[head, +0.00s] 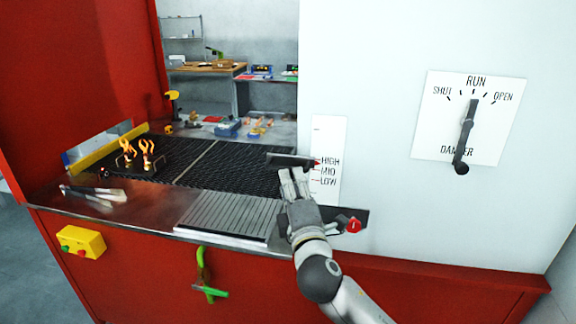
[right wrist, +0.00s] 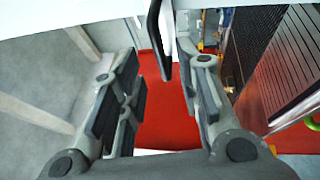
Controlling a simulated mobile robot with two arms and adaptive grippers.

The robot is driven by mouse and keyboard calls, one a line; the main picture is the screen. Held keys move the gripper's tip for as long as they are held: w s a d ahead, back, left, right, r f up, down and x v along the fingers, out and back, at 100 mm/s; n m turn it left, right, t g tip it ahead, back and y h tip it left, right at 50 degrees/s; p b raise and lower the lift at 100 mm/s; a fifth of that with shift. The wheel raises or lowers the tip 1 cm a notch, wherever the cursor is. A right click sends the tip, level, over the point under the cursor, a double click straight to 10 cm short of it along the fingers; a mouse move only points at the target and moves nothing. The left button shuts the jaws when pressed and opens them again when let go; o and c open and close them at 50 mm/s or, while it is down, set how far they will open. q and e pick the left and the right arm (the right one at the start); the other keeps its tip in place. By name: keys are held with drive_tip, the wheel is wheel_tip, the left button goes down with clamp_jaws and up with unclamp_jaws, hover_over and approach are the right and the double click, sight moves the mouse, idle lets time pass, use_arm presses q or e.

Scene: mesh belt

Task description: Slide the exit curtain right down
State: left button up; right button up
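The exit curtain's dark handle bar (head: 290,160) sticks out to the left of a white scale plate (head: 329,135) marked HIGH, MID and LOW. A red pointer (head: 317,162) at its right end stands at HIGH. My right gripper (head: 292,176) is just below the bar, fingers pointing up at it. In the right wrist view the gripper (right wrist: 160,66) is open, and the dark bar (right wrist: 157,40) shows between its fingers, closer to the right one. I cannot tell whether it touches. The curtain sheet itself is not clearly visible. My left gripper is out of view.
A mesh belt (head: 165,163) carries small flaming objects (head: 139,158). A slatted plate (head: 225,215) and a red knob (head: 354,225) lie near my right arm. Tongs (head: 92,195) rest on the front ledge. A lever (head: 467,135) on a RUN dial is at right.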

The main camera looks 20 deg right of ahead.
drive_tip(key=shift+p+x, duration=0.65)
drive_tip(key=shift+x, duration=2.25)
drive_tip(key=shift+f, duration=0.1)
clamp_jaws()
